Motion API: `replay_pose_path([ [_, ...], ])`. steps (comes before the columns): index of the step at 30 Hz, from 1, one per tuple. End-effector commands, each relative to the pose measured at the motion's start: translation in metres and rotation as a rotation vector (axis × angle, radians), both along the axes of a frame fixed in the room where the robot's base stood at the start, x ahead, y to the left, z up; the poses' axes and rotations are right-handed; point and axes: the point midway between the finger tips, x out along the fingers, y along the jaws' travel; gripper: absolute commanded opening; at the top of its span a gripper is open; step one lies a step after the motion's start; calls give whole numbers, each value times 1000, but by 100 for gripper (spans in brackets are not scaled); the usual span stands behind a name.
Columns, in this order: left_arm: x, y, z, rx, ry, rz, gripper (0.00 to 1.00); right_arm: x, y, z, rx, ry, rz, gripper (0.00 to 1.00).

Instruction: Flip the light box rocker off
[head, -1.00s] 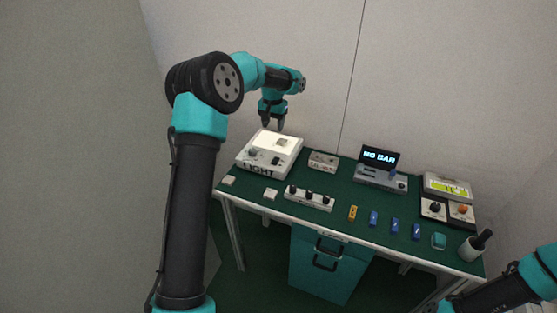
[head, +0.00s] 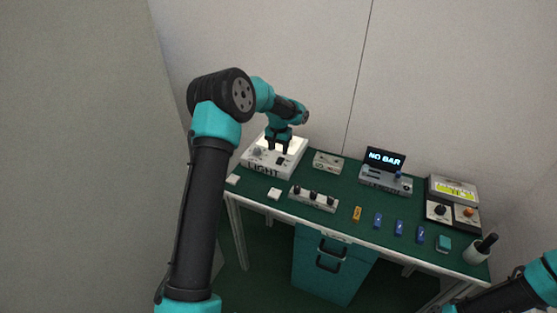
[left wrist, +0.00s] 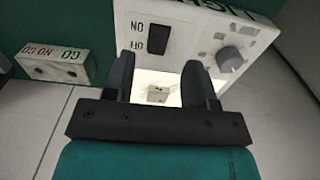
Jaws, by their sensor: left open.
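The white light box (head: 247,163) stands at the back left of the green table, its top panel glowing. My left gripper (head: 278,151) is over the box, pointing down, with open, empty fingers. I cannot tell which way the rocker is tipped. A grey knob (left wrist: 230,60) is beside it. The glowing panel shows between the fingers with a small pale piece (left wrist: 158,95) on it. My right gripper is out of view.
A GO/NO GO block (left wrist: 52,63) is near the light box. A bar with several black knobs (head: 313,199), a display unit (head: 385,175), several blue pieces and a cup (head: 477,251) stand further right. The wall is close behind the table.

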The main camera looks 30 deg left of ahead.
Motion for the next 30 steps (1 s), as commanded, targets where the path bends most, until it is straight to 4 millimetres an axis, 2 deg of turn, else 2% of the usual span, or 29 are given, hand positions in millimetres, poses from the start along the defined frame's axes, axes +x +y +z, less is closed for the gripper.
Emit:
replay_pose_path([
  [1, -1, 0, -11, -1, 4, -1, 51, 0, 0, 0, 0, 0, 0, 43],
  [6, -1, 0, -38, -1, 4, 0, 51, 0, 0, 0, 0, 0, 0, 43],
  [10, 0, 0, -53, 0, 2, 1, 51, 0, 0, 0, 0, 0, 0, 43],
  [15, 0, 0, -62, -1, 0, 0, 51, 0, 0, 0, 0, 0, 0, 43],
  [23, 0, 0, -62, -1, 0, 0, 51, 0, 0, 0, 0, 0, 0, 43],
  [30, 0, 0, -62, -1, 0, 0, 28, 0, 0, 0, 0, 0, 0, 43],
])
